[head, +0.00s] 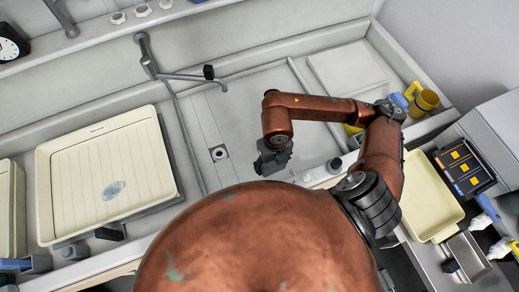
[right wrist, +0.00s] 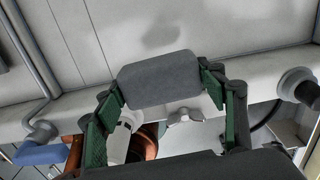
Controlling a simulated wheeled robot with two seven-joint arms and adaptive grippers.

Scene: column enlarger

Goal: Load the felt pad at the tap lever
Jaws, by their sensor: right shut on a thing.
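My right gripper (head: 272,162) hangs over the sink, right of the round drain. In the right wrist view its two green-lined fingers are shut on a dark grey block with rounded corners, which looks like the felt pad (right wrist: 158,79). In the head view the pad cannot be told apart from the dark gripper. A tap (head: 147,57) stands at the sink's back, with a thin arm reaching right to a black end piece (head: 208,72). The gripper is apart from it, lower and to the right. Which part is the tap lever is unclear. My left gripper is not in view.
A cream ribbed tray (head: 105,178) lies at the left. A yellow mug (head: 424,100) and a cream tray (head: 430,197) are at the right, beside a black panel with yellow squares (head: 463,168). A hose (head: 184,140) crosses the sink. The sink floor around the drain (head: 219,154) is clear.

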